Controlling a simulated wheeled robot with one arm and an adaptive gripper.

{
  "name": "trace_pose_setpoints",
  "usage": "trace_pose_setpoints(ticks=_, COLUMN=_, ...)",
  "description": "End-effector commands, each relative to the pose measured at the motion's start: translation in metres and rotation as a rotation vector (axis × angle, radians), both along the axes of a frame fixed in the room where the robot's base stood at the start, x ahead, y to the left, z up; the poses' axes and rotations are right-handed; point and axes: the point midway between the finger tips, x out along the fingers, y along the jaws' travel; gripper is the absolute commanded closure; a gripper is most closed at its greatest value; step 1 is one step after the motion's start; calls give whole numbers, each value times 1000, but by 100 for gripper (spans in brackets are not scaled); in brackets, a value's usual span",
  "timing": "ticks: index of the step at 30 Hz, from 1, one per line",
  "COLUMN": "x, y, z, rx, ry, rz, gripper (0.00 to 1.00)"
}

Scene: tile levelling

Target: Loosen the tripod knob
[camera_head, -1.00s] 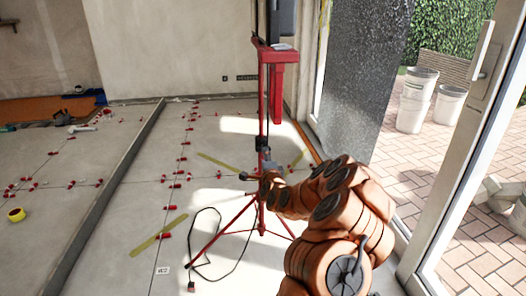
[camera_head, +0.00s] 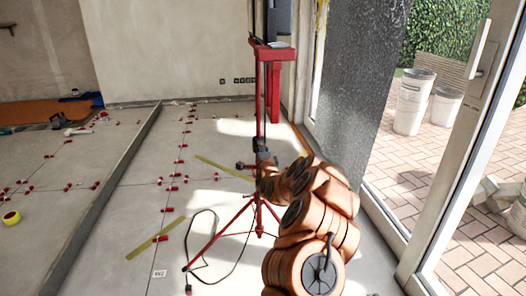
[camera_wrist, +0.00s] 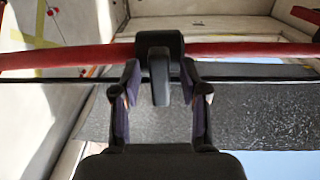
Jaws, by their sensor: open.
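The red tripod (camera_head: 261,100) stands upright on the tiled floor in the middle of the head view, its legs spread. In the wrist view its red pole (camera_wrist: 245,50) runs across the picture. A dark collar with the black tripod knob (camera_wrist: 160,80) sits on the pole, the knob pointing toward the wrist camera. My gripper (camera_wrist: 160,72) is open, with one finger on each side of the knob. I see gaps between the fingers and the knob.
A black cable (camera_head: 205,225) lies on the floor by the tripod's left leg. Yellow strips (camera_head: 155,238) and several red tile levellers (camera_head: 172,180) lie on the tiles. A glass door frame (camera_head: 450,180) stands close on the right, with white buckets (camera_head: 411,100) outside.

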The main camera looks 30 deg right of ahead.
Motion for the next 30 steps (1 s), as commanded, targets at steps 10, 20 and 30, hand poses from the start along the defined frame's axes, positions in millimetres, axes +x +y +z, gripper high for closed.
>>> trace_pose_setpoints(ticks=10, x=0, y=0, z=0, rx=0, ry=1, rz=0, gripper=71)
trace_pose_setpoints(ticks=20, x=0, y=0, z=-1, rx=1, ry=1, rz=0, gripper=100)
trace_pose_setpoints(ticks=30, x=-1, y=-3, z=-1, rx=-13, ry=8, rz=-3, gripper=100)
